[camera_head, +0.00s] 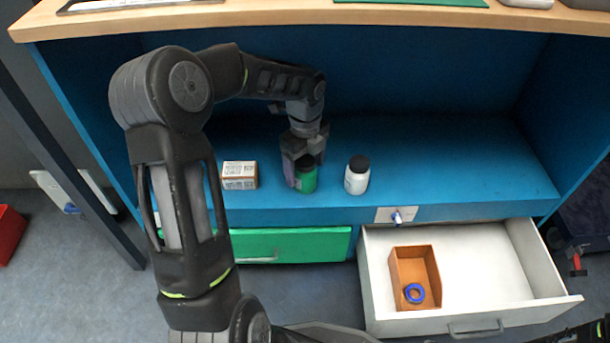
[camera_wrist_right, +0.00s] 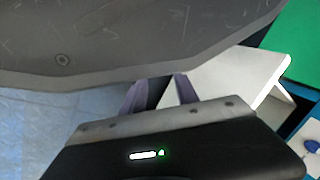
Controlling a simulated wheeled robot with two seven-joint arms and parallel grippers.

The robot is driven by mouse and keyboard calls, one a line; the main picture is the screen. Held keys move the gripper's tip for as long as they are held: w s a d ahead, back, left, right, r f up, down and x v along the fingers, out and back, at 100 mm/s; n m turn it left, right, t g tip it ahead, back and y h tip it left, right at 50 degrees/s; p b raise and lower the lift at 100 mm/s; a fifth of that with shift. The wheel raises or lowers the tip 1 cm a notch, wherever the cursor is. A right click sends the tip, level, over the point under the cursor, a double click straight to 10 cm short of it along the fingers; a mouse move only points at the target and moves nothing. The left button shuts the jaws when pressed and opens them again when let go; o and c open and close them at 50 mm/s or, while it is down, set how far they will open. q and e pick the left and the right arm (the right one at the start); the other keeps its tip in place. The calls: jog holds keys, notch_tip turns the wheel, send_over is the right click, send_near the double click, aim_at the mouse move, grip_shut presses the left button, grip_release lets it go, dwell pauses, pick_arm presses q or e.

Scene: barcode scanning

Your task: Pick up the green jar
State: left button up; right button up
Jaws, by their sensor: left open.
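The green jar (camera_head: 307,181) with a dark lid stands upright on the blue shelf in the head view. My left gripper (camera_head: 300,168) is open and down at the jar. One purple finger shows along the jar's left side; the other finger is mostly hidden, so I cannot tell whether either touches it. My right gripper (camera_wrist_right: 160,93) shows in the right wrist view with its two purple fingertips apart and nothing seen between them.
A white bottle with a black cap (camera_head: 357,175) stands close to the jar's right. A small box (camera_head: 239,175) is at its left. The shelf's right side is clear.

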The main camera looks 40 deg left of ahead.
aim_at(305, 176)
pick_arm(q)
notch_tip(305, 176, down, 4)
jog(key=shift+r+b, duration=0.1)
jog(key=shift+b, duration=0.75)
pick_arm(e)
jog(key=shift+w+f, duration=0.2)
jog(key=shift+f, duration=0.85)
pick_arm(q)
jog(key=shift+c, duration=0.2)
jog(key=c, duration=1.6)
